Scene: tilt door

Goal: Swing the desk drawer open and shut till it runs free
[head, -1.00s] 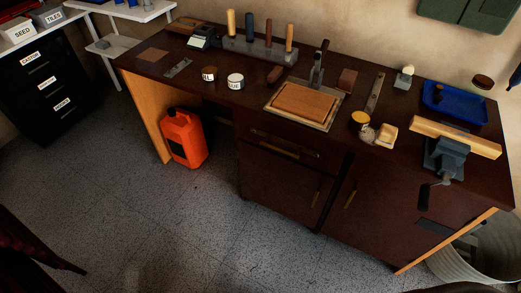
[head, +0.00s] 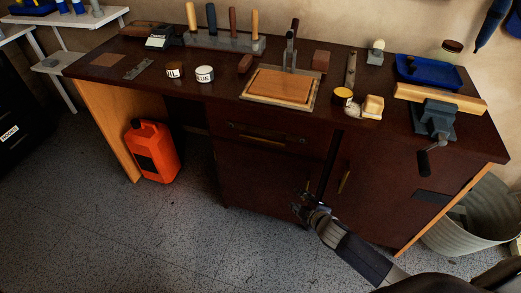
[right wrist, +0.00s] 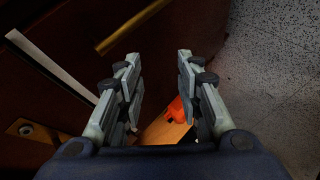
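The desk drawer (head: 290,146) is a dark brown front under the desktop, with a brass handle (head: 262,139). It looks shut, roughly flush with the desk. My right gripper (head: 305,200) is in front of the desk, below and right of the drawer, near the lower cupboard door. In the right wrist view the gripper (right wrist: 157,60) is open, with nothing between its fingers. A brass bar (right wrist: 130,28) lies beyond the fingertips, apart from them; I cannot tell which handle it is. My left gripper is out of view.
The desktop (head: 220,98) holds a wooden board (head: 281,86), jars, a tool rack and a blue tray (head: 425,72). A vise (head: 436,118) overhangs the right front. An orange can (head: 152,152) stands under the left side, a metal bin (head: 475,220) at right. Front floor is clear.

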